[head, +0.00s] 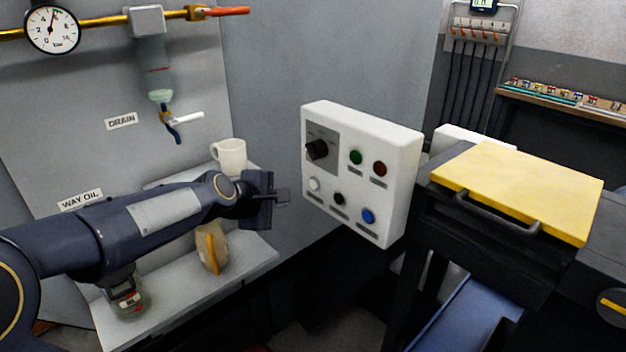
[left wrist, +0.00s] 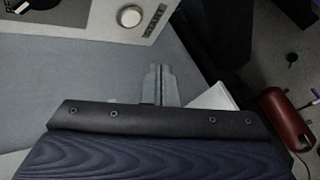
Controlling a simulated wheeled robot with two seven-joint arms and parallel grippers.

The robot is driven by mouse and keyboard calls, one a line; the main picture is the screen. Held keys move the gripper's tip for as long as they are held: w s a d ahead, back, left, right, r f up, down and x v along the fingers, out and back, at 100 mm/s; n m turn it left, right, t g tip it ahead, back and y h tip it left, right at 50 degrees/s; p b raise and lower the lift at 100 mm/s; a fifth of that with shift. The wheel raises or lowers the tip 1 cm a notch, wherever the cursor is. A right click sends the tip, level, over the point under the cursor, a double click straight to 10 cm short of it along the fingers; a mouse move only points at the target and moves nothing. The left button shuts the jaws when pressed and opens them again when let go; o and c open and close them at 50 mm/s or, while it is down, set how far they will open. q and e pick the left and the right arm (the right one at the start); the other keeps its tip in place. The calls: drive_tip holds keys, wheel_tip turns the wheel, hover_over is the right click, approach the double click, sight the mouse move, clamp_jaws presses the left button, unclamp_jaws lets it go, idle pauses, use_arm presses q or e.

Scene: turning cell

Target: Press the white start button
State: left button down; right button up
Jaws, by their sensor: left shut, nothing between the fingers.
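The white start button (head: 314,184) is at the lower left of a white control box (head: 355,125). In the left wrist view the white button (left wrist: 130,16) shows near the top, on the panel face, above and slightly left of my fingers. My left gripper (head: 284,196) is shut and empty, a little left of the button and apart from it. Its closed fingers (left wrist: 158,82) point toward the panel in the left wrist view. My right gripper is not in view.
The box also has a black rotary knob (head: 317,149) and green (head: 355,157), red (head: 380,168), black (head: 339,199) and blue (head: 368,215) buttons. A yellow lid (head: 520,190) lies right.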

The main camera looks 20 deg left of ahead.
sight(312, 190)
use_arm(q)
drive_tip(key=w+p, duration=0.1)
drive_tip(key=w+d+p, duration=0.1)
drive_tip(key=w+p, duration=0.1)
drive_tip(key=w+d+p, duration=0.1)
drive_tip(key=w, duration=0.1)
drive_tip(key=shift+w+d, duration=0.1)
drive_tip(key=shift+w, duration=0.1)
idle(1.9)
drive_tip(key=shift+w+d+p, duration=0.15)
drive_tip(key=shift+w+p, duration=0.25)
drive_tip(key=shift+p, duration=0.15)
